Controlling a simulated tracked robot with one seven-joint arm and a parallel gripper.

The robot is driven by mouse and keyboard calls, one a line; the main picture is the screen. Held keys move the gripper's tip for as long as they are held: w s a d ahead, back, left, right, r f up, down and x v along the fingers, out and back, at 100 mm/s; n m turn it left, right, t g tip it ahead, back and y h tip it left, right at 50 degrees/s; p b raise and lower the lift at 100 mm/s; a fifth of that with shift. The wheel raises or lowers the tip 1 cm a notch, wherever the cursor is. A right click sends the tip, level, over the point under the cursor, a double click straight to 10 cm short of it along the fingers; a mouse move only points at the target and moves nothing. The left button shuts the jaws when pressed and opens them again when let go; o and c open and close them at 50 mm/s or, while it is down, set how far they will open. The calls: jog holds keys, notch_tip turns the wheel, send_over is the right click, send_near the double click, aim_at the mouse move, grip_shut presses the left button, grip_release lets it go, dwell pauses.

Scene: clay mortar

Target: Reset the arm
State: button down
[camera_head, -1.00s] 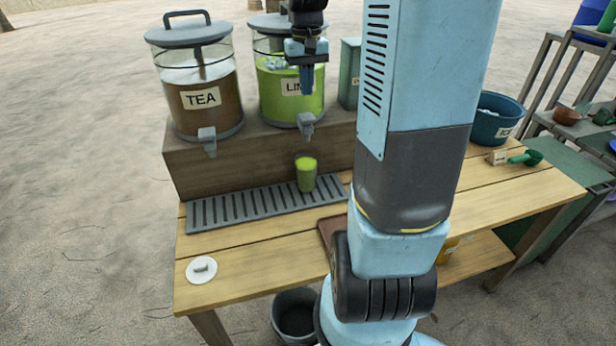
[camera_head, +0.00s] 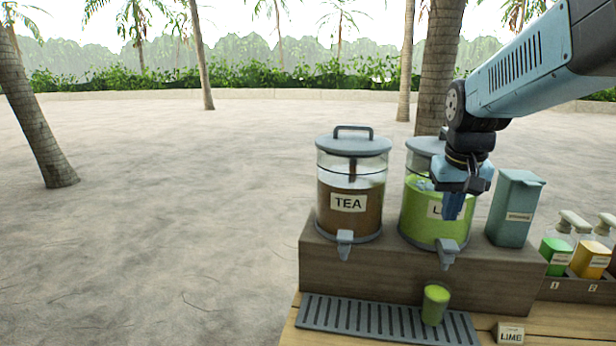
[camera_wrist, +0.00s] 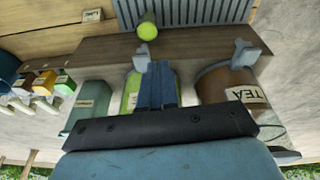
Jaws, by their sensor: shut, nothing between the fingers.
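My gripper (camera_head: 454,205) hangs from the raised arm, in front of the lime dispenser in the head view. Its fingers point down, are shut together and hold nothing. In the wrist view the shut fingers (camera_wrist: 158,84) show at the centre. The lime dispenser (camera_head: 420,222) holds green liquid, and its label is partly covered by my gripper. A green cup (camera_head: 435,303) stands on the grey slatted drip tray (camera_head: 340,318), below the lime tap and apart from my gripper. The cup also shows in the wrist view (camera_wrist: 147,31).
A tea dispenser (camera_head: 350,190) stands left of the lime one on a wooden riser (camera_head: 375,276). A teal box (camera_head: 514,208) stands to the right. Pump bottles (camera_head: 590,259) stand in a rack farther right. Open sand lies to the left.

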jog(key=s+a+n+t, duration=0.1)
jog(key=s+a+t, duration=0.2)
jog(key=s, duration=0.8)
jog(key=shift+s+a+r+y, duration=0.25)
jog(key=shift+a+r+y, duration=0.15)
jog(key=shift+a, duration=0.2)
dwell(0.7)
